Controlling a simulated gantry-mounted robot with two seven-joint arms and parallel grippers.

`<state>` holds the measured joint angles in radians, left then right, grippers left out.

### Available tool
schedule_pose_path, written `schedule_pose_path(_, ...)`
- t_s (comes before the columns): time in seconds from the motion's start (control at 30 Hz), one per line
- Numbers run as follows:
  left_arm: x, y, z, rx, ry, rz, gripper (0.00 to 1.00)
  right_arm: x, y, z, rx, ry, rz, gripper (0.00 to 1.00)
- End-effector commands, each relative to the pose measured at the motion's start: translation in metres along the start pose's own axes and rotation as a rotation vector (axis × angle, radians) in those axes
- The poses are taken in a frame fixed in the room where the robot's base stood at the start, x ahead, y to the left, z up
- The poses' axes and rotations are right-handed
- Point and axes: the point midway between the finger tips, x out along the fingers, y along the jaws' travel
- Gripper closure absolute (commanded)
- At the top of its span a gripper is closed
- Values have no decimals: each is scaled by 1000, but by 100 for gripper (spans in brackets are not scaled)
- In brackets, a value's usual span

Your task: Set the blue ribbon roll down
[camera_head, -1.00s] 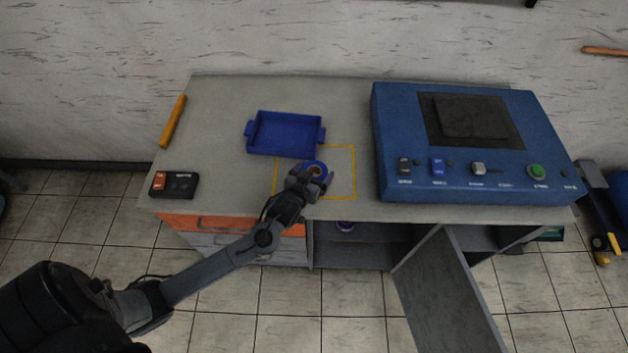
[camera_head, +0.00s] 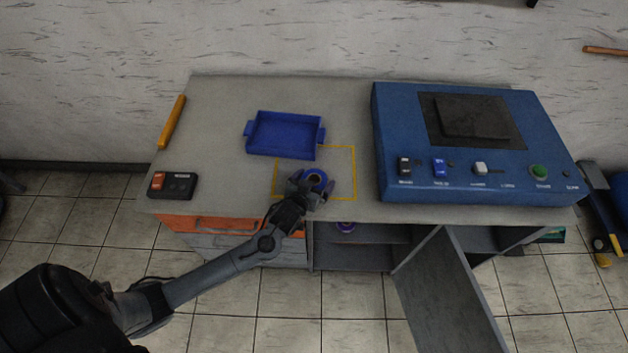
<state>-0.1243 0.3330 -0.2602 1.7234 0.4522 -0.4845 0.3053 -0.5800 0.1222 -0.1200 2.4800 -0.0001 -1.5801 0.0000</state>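The blue ribbon roll (camera_head: 317,176) has a pale, brownish core and sits inside the yellow outlined square (camera_head: 354,172) near the bench's front edge. My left gripper (camera_head: 314,187) comes in from the lower left, with its fingers on either side of the roll, and appears shut on it. The roll is at or very close to the bench top; any small gap under it is hidden. My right gripper is not in view.
A blue tray (camera_head: 286,134) stands just behind the square. A big blue machine (camera_head: 471,188) with switches fills the bench's right. A black switch box (camera_head: 174,185) and an orange bar (camera_head: 172,122) lie at the left. A purple roll (camera_head: 345,226) is on the shelf below.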

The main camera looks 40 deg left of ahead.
Motion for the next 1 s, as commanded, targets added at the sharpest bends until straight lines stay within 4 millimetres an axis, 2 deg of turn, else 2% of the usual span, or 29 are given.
schedule_pose_path(0.23,-1,0,-3,1,0,0,0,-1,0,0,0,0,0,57)
schedule_pose_path(0.37,-13,0,-3,-1,-1,1,0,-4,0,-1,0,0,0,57)
schedule_pose_path(0.8,-89,0,-4,-1,-2,1,0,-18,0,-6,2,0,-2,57)
schedule_pose_path(1.0,-113,0,-3,-1,-2,0,0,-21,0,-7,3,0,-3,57)
